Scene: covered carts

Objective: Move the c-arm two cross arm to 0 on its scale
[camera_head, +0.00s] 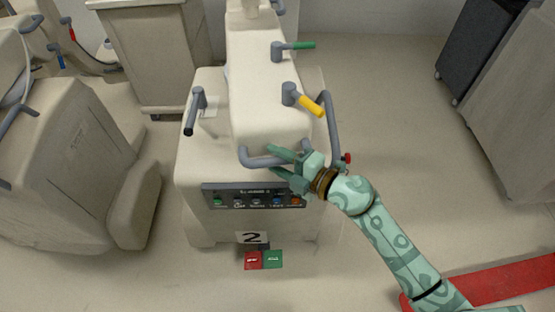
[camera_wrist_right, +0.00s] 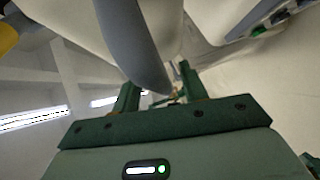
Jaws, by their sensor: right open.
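The c-arm two (camera_head: 190,170) stands in the middle of the head view, with a "2" plate (camera_head: 252,237) low on its front. Its cream cross arm (camera_head: 262,95) points toward me and ends in a grey U-shaped handle (camera_head: 250,161). A scale on the cross arm is not readable here. My right gripper (camera_head: 276,160) is open at the handle's front. In the right wrist view the grey handle bar (camera_wrist_right: 135,45) reaches down to between the open fingers (camera_wrist_right: 158,90); I cannot tell whether they touch it. My left gripper is not in view.
Levers with green (camera_head: 303,45) and yellow (camera_head: 312,105) grips stand on top. A button panel (camera_head: 255,196) is on the front, with red and green pedals (camera_head: 263,259) below. Another covered cart (camera_head: 70,150) is at left.

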